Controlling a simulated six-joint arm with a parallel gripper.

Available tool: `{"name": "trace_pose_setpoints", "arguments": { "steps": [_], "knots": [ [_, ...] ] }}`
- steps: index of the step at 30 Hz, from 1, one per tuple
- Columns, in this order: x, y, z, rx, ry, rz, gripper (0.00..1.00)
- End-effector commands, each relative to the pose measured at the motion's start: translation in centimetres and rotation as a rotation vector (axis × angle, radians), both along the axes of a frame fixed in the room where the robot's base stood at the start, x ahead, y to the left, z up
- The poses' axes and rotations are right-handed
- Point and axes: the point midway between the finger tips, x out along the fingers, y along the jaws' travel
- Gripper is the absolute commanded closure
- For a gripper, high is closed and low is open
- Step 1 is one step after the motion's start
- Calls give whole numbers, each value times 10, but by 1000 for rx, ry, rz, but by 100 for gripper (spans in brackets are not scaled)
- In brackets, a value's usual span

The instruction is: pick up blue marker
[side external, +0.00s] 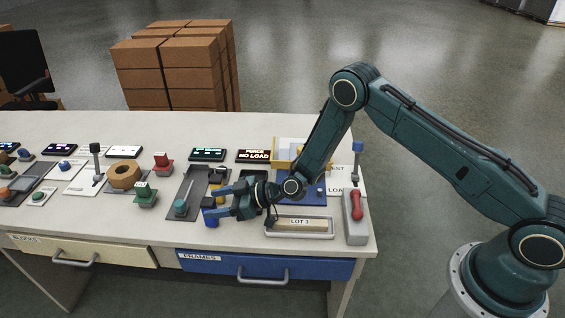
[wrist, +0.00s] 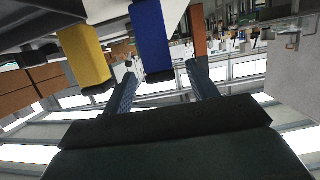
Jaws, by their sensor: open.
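The blue marker (wrist: 150,35) shows in the wrist view as a blue block with a dark end, in line with the gap between my fingertips. In the side view a blue piece (side external: 211,221) with a dark top shows beside my lower finger, partly hidden by it. My gripper (side external: 210,203) is open, held low and level over the front part of the table, fingers pointing left. In the wrist view my gripper (wrist: 161,69) has both fingers apart, the blue marker's end between their tips. I cannot tell whether either finger touches it.
A yellow marker (wrist: 84,55) is left of the blue one, and an orange-brown one (wrist: 198,32) is right. A grey tray labelled LOT 3 (side external: 300,234) and a red-handled lever box (side external: 355,222) stand to the right. Switches and a dark panel (side external: 183,187) lie left.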

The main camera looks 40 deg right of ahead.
Motion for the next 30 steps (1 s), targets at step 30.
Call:
{"name": "trace_pose_setpoints", "arguments": {
  "steps": [30],
  "knots": [
    [20, 20, -9, 0, 0, 0, 63]
  ]
}}
